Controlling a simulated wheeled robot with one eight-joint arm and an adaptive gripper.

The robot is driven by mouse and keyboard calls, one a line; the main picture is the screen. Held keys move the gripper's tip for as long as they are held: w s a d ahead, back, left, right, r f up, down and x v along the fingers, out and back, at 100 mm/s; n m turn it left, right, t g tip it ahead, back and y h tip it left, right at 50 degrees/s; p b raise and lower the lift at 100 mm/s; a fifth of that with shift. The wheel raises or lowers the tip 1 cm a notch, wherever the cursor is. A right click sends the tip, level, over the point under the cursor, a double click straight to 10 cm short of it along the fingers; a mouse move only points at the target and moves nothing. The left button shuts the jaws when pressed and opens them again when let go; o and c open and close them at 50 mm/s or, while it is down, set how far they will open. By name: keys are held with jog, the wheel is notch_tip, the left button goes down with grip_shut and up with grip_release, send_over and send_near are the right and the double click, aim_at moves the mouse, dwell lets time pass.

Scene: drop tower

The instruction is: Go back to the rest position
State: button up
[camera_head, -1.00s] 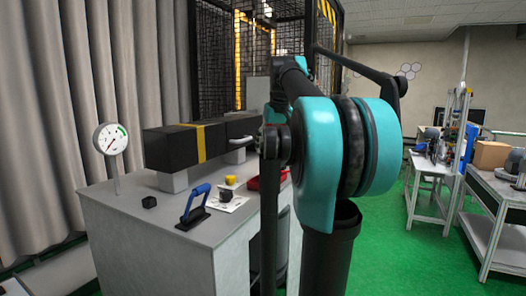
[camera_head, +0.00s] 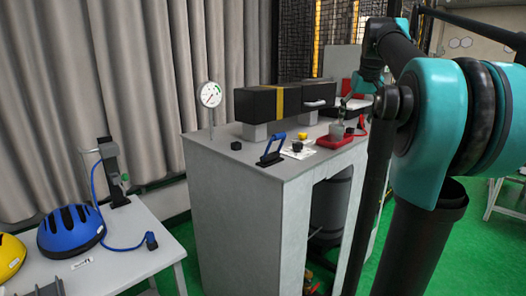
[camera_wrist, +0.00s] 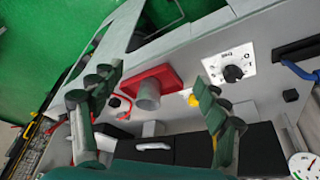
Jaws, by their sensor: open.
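My gripper (camera_wrist: 157,85) is open, its two fingers spread apart in the wrist view. In the head view my gripper (camera_head: 346,101) is small and partly hidden, above the right part of the grey workbench (camera_head: 238,212). A grey cylinder (camera_wrist: 147,97) standing on a red base (camera_wrist: 155,78) shows between the fingers in the wrist view. The cylinder (camera_head: 337,131) and red base (camera_head: 333,143) also show on the bench top in the head view. I cannot tell the exact gap between gripper and cylinder. Nothing is seen gripped.
A black beam with a yellow stripe (camera_head: 279,103) stands behind the cylinder. A gauge (camera_head: 210,95), blue-handled tool (camera_head: 272,147), dial plate (camera_head: 298,153) and yellow knob (camera_head: 302,135) are on the bench. A side table (camera_head: 120,258) at left holds a blue helmet (camera_head: 70,230).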

jog(key=s+a+f, duration=0.2)
jog(key=a+f, duration=0.2)
jog(key=f, duration=0.9)
jog(key=s+a+f, duration=0.4)
jog(key=s+f, duration=0.7)
jog(key=f, duration=0.3)
jog(key=s+a+f, duration=0.4)
jog(key=s+f, duration=0.7)
jog(key=f, duration=0.4)
jog(key=shift+s+f, duration=0.2)
jog(key=shift+f, duration=0.05)
